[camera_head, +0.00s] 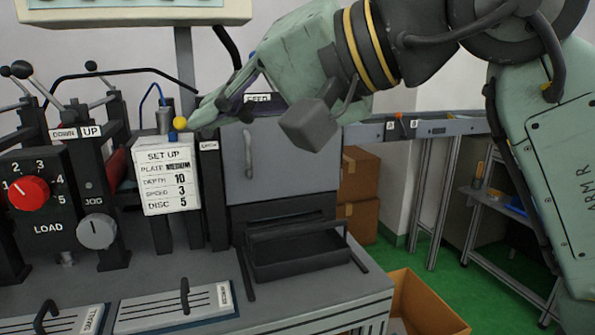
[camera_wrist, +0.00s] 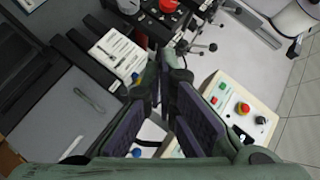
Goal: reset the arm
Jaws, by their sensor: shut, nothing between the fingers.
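My arm reaches in from the right in the head view, with its green gripper (camera_head: 205,112) pointing left above the machine. The tips are close to a small yellow knob (camera_head: 180,123) above the set-up card; I cannot tell whether they touch it. In the wrist view, the two dark-padded fingers of my gripper (camera_wrist: 166,75) come together at the tips, with nothing seen between them. The gripper is shut and empty.
The SET UP card (camera_head: 168,180) stands below the gripper. Black levers (camera_head: 75,108) and a red dial (camera_head: 28,192) are at the left. A grey door (camera_head: 283,158) stands above a black tray (camera_head: 300,250). The wrist view shows a button panel (camera_wrist: 238,108).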

